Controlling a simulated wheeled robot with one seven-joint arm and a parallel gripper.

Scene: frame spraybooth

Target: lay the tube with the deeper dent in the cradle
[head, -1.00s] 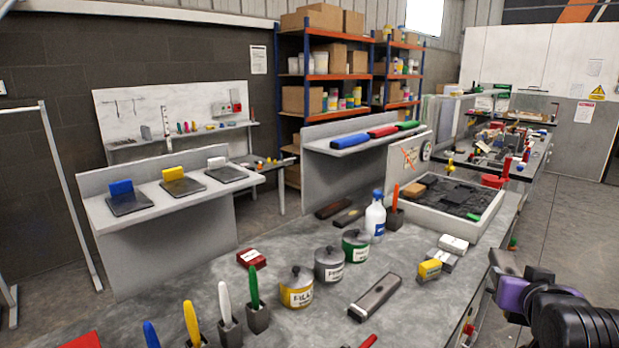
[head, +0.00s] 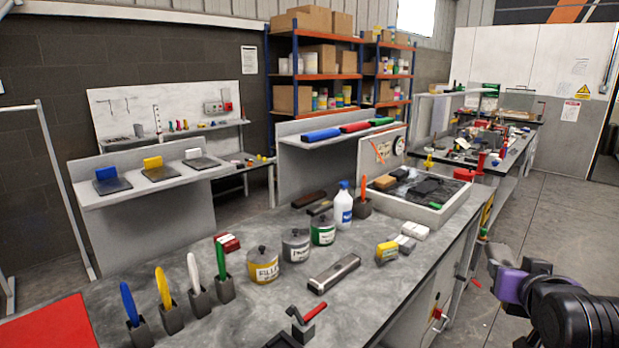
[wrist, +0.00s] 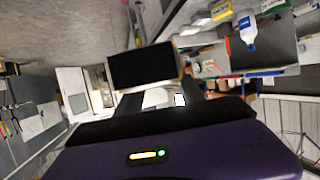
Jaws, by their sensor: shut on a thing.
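My arm's purple and black wrist is at the lower right of the head view, beyond the bench's right side, and my gripper's fingertips are not clear there. In the wrist view my gripper (wrist: 160,88) is shut on a dark rectangular thing (wrist: 143,67) with paler edges. I cannot tell whether this is a tube, and no dent shows on it. I cannot pick out any other tube or a cradle for certain in either view.
The grey bench (head: 400,285) carries three labelled tins (head: 263,265), a grey bar (head: 334,273), a spray bottle (head: 343,206), a red-handled crank (head: 306,318) and a tray (head: 408,208) of dark pieces. Open floor (head: 560,215) lies to the right.

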